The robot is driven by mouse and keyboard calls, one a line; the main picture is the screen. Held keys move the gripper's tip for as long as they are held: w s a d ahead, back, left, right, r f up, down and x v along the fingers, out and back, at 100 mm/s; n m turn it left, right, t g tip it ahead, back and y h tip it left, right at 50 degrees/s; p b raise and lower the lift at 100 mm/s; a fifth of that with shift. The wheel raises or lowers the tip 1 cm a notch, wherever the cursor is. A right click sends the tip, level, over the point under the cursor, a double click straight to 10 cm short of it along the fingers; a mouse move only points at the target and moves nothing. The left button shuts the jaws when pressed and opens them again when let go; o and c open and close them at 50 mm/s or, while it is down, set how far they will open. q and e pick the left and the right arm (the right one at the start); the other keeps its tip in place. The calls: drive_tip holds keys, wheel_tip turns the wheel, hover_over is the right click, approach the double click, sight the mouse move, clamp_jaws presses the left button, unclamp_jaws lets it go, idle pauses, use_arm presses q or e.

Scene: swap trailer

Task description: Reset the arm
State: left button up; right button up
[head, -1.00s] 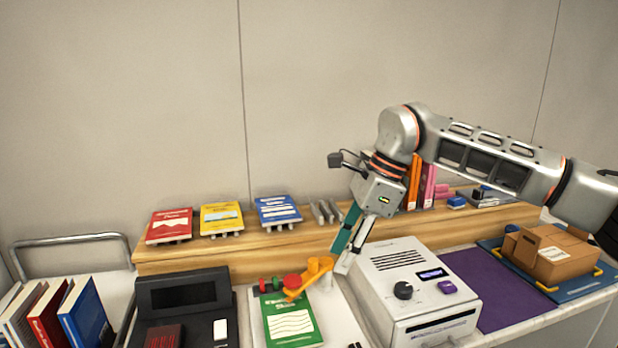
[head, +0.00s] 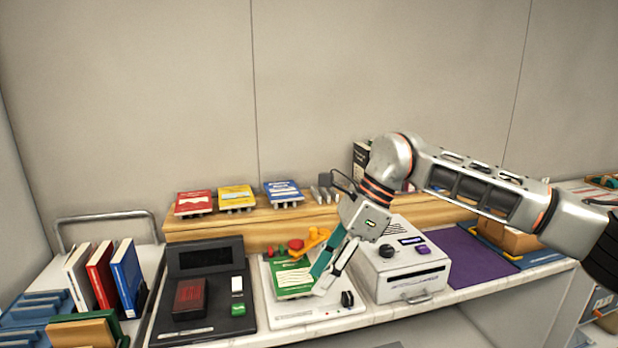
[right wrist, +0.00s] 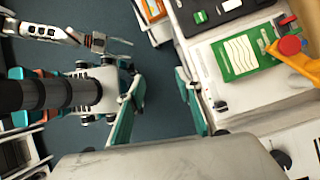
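My right arm reaches in from the right in the head view. My right gripper (head: 318,284) points down to the left over the right part of a white board (head: 325,310), in front of the orange lever (head: 314,240). In the right wrist view its two teal-lined fingers (right wrist: 165,115) stand well apart, with only floor between them, so it is open and empty. A green book (head: 290,283) lies on the board beside the fingers. My left arm shows at the upper left of the right wrist view; its gripper (right wrist: 108,42) is too small to read.
A white machine (head: 398,275) with a dark knob stands right of the gripper, beside a purple mat (head: 468,255). A black device (head: 205,275) is on the left. Red, yellow and blue items stand on the wooden shelf (head: 235,225) behind.

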drive_tip(key=s+a+f+m+g+y, duration=0.1)
drive_tip(key=s+a+m+y, duration=0.4)
drive_tip(key=a, duration=0.3)
drive_tip(key=s+a+f+m+g+y, duration=0.2)
drive_tip(key=s+a+y, duration=0.3)
drive_tip(key=a+y, duration=0.2)
drive_tip(key=w+d+f+m+t+h, duration=0.3)
drive_tip(key=d+f+m+t, duration=0.6)
drive_tip(key=m, duration=0.7)
drive_tip(key=w+d+f+m+t+h, duration=0.25)
drive_tip(key=d+f+m+t, duration=0.45)
drive_tip(key=m+t, duration=0.65)
use_arm(q)
drive_tip(key=shift+w, duration=0.4)
use_arm(e)
drive_tip(key=s+d+f+m+g+h, duration=0.4)
drive_tip(key=s+d+f+m, duration=0.3)
drive_tip(key=f, duration=0.5)
drive_tip(key=s+d+f+m+g+h, duration=0.4)
drive_tip(key=s+d+f+m+h, duration=0.2)
drive_tip(key=s+d+f, duration=0.3)
drive_tip(key=s+f+m, duration=0.1)
drive_tip(key=s+f, duration=0.2)
drive_tip(key=shift+d, duration=0.3)
